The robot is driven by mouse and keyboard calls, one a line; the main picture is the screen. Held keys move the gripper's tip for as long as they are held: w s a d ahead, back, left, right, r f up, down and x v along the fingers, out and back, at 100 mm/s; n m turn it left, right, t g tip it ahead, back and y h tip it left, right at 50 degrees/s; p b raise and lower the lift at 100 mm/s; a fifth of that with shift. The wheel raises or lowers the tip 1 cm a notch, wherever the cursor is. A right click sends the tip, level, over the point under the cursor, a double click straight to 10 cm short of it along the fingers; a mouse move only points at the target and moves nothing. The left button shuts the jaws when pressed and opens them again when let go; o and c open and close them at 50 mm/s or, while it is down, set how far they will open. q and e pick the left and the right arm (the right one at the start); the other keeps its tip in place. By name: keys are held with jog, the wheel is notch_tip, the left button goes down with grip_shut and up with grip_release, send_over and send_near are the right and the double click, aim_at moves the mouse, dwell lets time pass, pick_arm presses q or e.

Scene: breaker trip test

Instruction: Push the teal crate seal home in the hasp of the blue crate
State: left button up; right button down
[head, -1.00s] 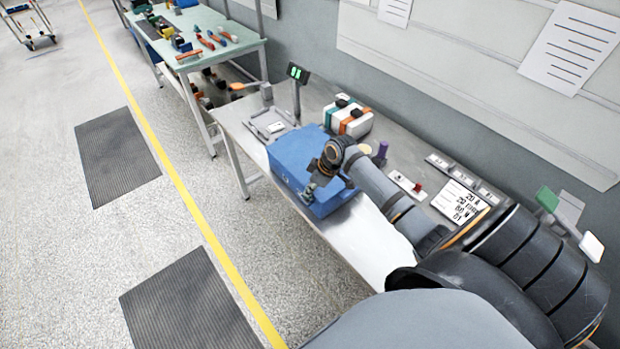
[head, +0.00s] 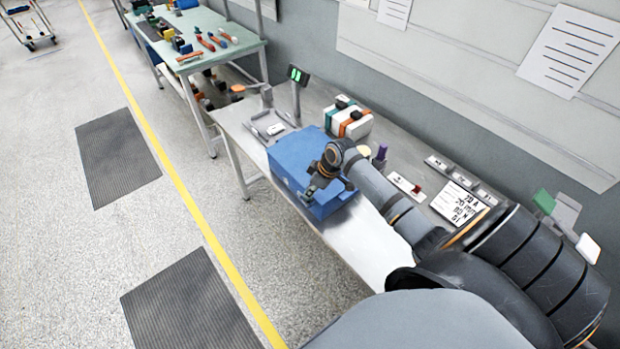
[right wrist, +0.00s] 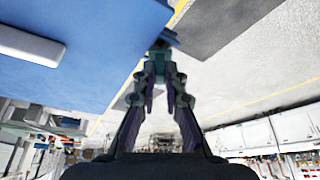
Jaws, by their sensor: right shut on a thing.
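The blue crate (head: 295,152) stands on the near edge of the grey bench. Its blue side fills the upper left of the right wrist view (right wrist: 75,75). A dark fitting, apparently the hasp (right wrist: 169,36), juts from the crate just beyond the tips. I cannot tell how deep the seal sits in it. My left gripper is out of view.
On the bench (head: 357,240) behind the crate are an orange-and-teal banded white case (head: 352,124), a purple-topped item (head: 381,153) and a small box with a red button (head: 404,184). A green-lit display (head: 296,75) stands at the far end. The floor in front is clear.

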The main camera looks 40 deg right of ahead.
pick_arm(q)
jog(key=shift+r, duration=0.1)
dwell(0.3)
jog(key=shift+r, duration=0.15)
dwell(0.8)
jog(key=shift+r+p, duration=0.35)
jog(key=shift+p, duration=0.3)
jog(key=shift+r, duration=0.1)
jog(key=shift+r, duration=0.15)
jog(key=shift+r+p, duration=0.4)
jog(key=shift+p, duration=0.25)
dwell(1.6)
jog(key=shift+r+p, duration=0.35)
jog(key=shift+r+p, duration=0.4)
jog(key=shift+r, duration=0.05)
dwell(2.1)
